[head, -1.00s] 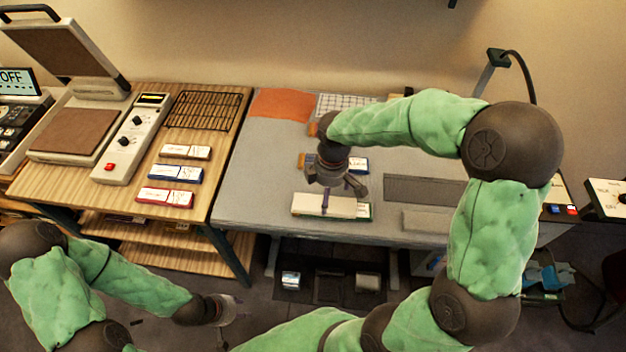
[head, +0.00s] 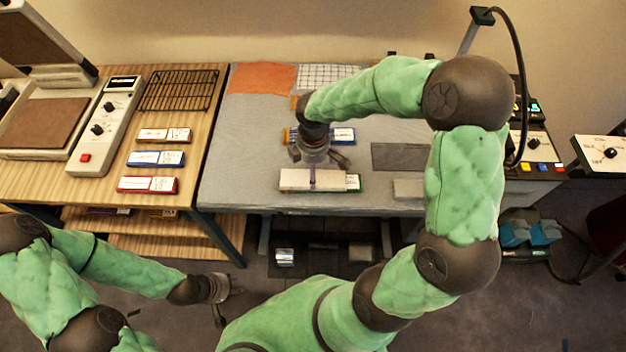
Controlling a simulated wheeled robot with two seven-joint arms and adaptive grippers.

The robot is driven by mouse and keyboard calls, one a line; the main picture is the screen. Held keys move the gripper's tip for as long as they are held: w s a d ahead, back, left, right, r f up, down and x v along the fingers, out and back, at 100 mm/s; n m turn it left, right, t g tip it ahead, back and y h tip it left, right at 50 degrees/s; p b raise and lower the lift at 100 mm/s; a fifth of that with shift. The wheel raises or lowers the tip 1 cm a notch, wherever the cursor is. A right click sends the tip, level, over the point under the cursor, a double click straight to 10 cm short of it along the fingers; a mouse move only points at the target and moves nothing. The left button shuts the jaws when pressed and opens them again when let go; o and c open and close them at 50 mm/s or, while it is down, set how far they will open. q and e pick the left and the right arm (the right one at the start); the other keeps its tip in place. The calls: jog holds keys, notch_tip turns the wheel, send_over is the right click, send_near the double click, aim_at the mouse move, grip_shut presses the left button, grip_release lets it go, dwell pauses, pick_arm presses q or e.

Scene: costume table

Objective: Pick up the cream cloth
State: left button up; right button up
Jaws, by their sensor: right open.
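A long, flat cream piece (head: 296,180), probably the cream cloth, lies near the front edge of the grey table (head: 240,160). A narrow purple strip crosses its middle, and a green-edged label block (head: 353,182) shows at its right end. My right gripper (head: 322,165) points down just above and behind the cream piece, its fingers spread. The picture does not settle whether a fingertip touches it. My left gripper (head: 222,299) hangs low at the left, in front of the tables and away from the cloth; its fingers are too small to read.
An orange cloth (head: 262,78) and a white grid cloth (head: 318,75) lie at the back. A dark grey mat (head: 400,157) and a pale grey block (head: 407,188) lie to the right. The wooden table (head: 100,185) at left holds label blocks, a rack (head: 180,90) and a press.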

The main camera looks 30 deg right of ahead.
notch_tip(320, 180, down, 2)
jog(key=shift+f, duration=0.25)
jog(key=shift+c, duration=0.3)
jog(key=c, duration=1)
